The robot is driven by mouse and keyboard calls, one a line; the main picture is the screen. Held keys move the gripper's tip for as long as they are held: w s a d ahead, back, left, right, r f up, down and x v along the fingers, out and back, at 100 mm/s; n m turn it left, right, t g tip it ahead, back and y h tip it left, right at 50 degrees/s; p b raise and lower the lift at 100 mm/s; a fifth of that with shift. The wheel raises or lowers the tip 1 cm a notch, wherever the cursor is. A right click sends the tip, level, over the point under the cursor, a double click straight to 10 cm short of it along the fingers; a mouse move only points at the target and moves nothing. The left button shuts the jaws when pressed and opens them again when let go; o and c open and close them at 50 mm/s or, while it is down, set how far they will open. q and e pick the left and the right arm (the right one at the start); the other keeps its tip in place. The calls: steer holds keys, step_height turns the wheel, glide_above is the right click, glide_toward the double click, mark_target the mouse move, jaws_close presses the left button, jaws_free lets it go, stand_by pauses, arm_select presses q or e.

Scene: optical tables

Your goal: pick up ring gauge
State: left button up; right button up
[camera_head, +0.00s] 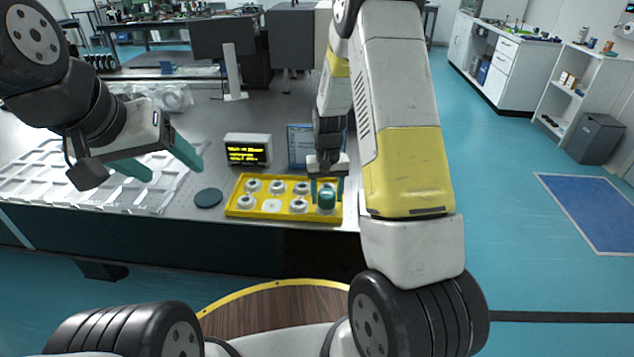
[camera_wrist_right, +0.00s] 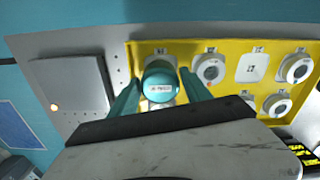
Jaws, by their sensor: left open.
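A yellow tray (camera_head: 233,208) on the table holds several white round pieces with dark centres, such as one at its front left (camera_head: 246,202). A teal round-topped piece (camera_head: 327,197) with a small label is at the tray's right end. It also shows in the right wrist view (camera_wrist_right: 160,82). I cannot tell for sure which piece is the ring gauge. My right gripper (camera_head: 327,190) points down, its teal fingers on both sides of the teal piece; whether they touch it is unclear. My left gripper (camera_head: 168,162) is open and empty, above the table at the left.
A dark round disc (camera_head: 208,198) lies left of the tray. A small display box (camera_head: 248,150) and a blue-framed panel (camera_head: 301,146) stand behind the tray. A clear compartment rack (camera_head: 60,180) lies at the left. A grey square plate (camera_wrist_right: 72,85) is beside the tray.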

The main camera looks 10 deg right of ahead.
steer(key=c, duration=1.1)
steer(key=shift+r, duration=0.15)
